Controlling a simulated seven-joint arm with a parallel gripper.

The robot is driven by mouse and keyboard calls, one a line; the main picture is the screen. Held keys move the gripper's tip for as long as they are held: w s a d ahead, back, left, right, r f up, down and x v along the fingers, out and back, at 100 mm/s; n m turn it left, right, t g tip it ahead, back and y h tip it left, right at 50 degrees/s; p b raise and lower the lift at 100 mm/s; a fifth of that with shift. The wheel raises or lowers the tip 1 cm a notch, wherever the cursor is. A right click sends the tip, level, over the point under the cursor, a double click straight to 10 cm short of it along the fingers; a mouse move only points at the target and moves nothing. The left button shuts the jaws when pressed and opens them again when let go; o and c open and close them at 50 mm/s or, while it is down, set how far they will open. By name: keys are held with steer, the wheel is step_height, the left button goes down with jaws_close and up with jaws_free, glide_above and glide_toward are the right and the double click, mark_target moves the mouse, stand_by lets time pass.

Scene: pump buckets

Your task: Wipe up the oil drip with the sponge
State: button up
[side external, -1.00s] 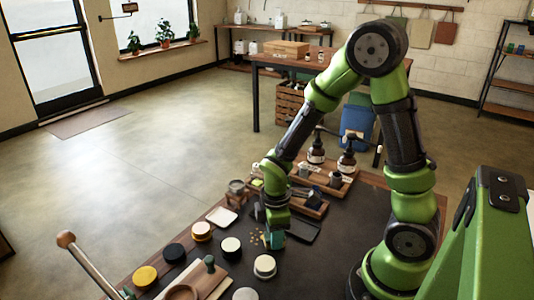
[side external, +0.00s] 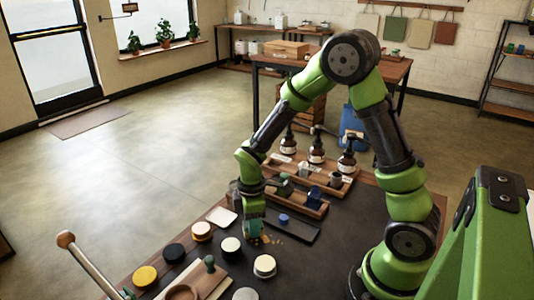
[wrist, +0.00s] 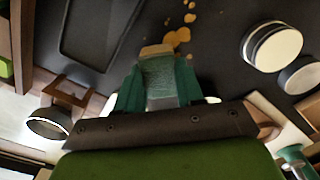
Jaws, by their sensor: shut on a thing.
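My gripper (side external: 252,228) is low over the dark mat, pointing down. In the wrist view, its two teal fingers are shut on a sponge (wrist: 158,75), which has a grey-green body and a tan end. The oil drip (wrist: 178,38) shows there as several amber spots of different sizes just beyond the sponge's tan end. In the side view, the oil drip (side external: 272,238) lies just right of my gripper. I cannot tell whether the sponge touches the mat or covers any oil.
Several round lidded jars, including a white one (side external: 265,266) and a yellow one (side external: 145,277), stand in front and left. A dark tray (side external: 296,230) lies to the right, with wooden racks (side external: 325,187) and pump bottles (side external: 316,150) behind.

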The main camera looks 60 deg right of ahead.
steer(key=shift+w+f, duration=0.2)
steer(key=shift+s, duration=4.25)
step_height(320, 180, up, 8)
steer(key=shift+w+r, duration=0.15)
